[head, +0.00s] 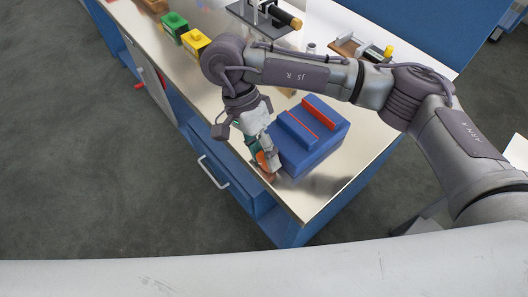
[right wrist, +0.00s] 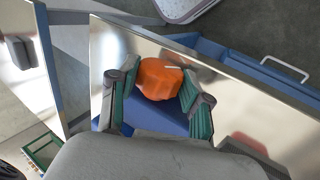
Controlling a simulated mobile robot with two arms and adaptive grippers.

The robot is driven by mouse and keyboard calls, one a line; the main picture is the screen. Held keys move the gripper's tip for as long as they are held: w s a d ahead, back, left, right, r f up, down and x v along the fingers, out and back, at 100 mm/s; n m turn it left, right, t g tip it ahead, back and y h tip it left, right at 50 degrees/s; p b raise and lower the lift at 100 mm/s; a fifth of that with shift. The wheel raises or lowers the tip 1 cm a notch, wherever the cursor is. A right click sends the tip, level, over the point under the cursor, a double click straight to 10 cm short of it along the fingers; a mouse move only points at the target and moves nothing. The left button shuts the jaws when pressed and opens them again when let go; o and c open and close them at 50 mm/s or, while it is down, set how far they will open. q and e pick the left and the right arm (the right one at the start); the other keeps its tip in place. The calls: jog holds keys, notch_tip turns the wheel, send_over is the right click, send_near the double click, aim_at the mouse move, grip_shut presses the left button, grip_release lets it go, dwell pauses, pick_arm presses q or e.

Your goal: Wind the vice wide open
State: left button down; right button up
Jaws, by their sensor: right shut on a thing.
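The blue vice (head: 318,146) sits on the metal worktop near its front corner. Its two raised blue jaws carry orange-red strips, and a gap shows between them. The orange knob (right wrist: 157,78) is on the vice's front side, and it shows partly in the head view (head: 262,158). My right gripper (head: 266,161) reaches down at the front of the vice, and its green-padded fingers (right wrist: 158,98) are shut on the knob, one on each side. The fingers hide part of the knob and the vice's front. My left gripper is out of view.
The worktop (head: 318,190) is clear around the vice's right and front. Yellow (head: 195,42) and green (head: 174,24) blocks stand at the back left. A black-based device (head: 262,18) and a wooden-based device (head: 360,50) stand behind. A drawer handle (head: 212,172) juts out below the front edge.

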jog(key=o, duration=1.2)
jog(key=shift+c, duration=0.2)
jog(key=shift+r, duration=0.1)
jog(key=v, duration=1.2)
